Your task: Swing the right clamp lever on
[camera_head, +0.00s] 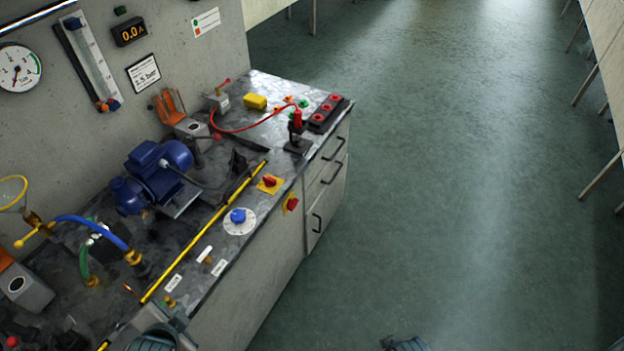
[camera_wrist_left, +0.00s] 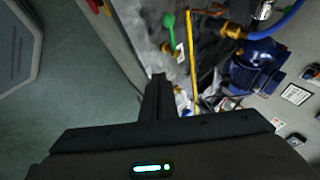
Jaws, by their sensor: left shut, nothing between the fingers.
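The right clamp is a grey block (camera_head: 193,129) with an orange bracket (camera_head: 171,104) behind the blue motor, at the bench's wall side. Its lever seems to be the dark bar ending in a red knob (camera_head: 217,137), to the right of the block. My left gripper (camera_head: 176,323) is at the bottom of the head view, by the bench's front edge and far from that lever. Its dark fingers (camera_wrist_left: 158,92) are shut and empty in the wrist view. I cannot make out the clamp lever in the wrist view.
A blue motor pump (camera_head: 152,176) stands mid-bench, also in the wrist view (camera_wrist_left: 257,67). A yellow rail (camera_head: 205,232) runs along the bench front. A blue hose (camera_head: 92,228) is at left. A red cable (camera_head: 245,128) arcs near the clamp. The floor (camera_head: 440,200) at right is clear.

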